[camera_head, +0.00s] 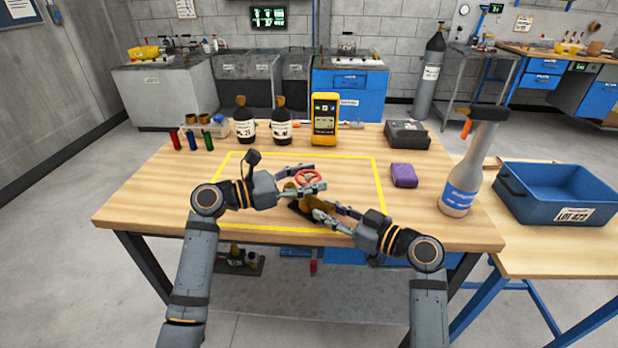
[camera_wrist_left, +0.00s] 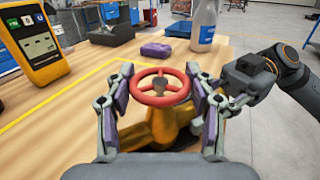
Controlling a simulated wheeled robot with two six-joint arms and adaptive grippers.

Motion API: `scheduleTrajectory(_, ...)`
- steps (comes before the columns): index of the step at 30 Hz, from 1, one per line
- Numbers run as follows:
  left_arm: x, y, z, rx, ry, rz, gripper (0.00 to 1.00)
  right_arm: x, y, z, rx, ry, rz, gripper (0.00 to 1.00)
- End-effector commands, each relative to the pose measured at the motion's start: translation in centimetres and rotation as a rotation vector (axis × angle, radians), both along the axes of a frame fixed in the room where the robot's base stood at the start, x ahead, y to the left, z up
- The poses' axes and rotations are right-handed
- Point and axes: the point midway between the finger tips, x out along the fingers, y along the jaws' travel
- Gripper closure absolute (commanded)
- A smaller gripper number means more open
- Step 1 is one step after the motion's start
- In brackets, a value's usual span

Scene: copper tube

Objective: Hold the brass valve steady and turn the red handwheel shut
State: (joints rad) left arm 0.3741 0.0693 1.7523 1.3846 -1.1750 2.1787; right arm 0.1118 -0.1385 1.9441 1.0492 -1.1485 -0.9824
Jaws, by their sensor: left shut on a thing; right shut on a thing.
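The red handwheel (camera_head: 307,174) sits on top of the brass valve (camera_head: 299,208) inside the yellow-outlined area of the bench. My left gripper (camera_head: 316,178) has its fingers on opposite sides of the handwheel, shut on it. In the left wrist view the wheel (camera_wrist_left: 160,101) lies between the purple-padded fingers (camera_wrist_left: 160,84), with the valve body (camera_wrist_left: 158,131) below. My right gripper (camera_head: 328,212) is shut on the valve body from the right and lower side. The fingers hide part of the valve, and its exact contact is hard to see.
A yellow meter (camera_head: 324,119) and two dark bottles (camera_head: 245,124) stand at the back. A purple block (camera_head: 404,175) and a spray bottle (camera_head: 462,180) are to the right. A blue bin (camera_head: 560,192) is on the side table.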

Motion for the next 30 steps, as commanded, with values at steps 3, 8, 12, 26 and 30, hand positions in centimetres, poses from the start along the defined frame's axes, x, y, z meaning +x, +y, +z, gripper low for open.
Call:
scheduleTrajectory(3,0.08,-0.01,-0.03,0.001,0.002,-0.017,0.77,0.0,0.0,0.04,0.001,-0.001,0.0,0.9)
scheduleTrajectory(8,0.13,-0.05,-0.07,0.003,0.003,-0.08,0.77,-0.02,0.01,0.04,0.001,0.0,0.001,0.9)
scheduleTrajectory(12,0.16,0.0,-0.05,0.003,0.003,-0.175,0.77,-0.02,0.02,0.05,0.001,0.0,0.001,0.9)
scheduleTrajectory(26,0.13,-0.04,0.01,0.002,0.002,-0.573,0.77,-0.05,0.03,0.05,0.001,0.0,0.002,0.9)
scheduleTrajectory(30,0.15,-0.01,-0.02,0.004,0.002,-0.664,0.77,-0.05,0.03,0.06,0.001,0.0,0.002,0.9)
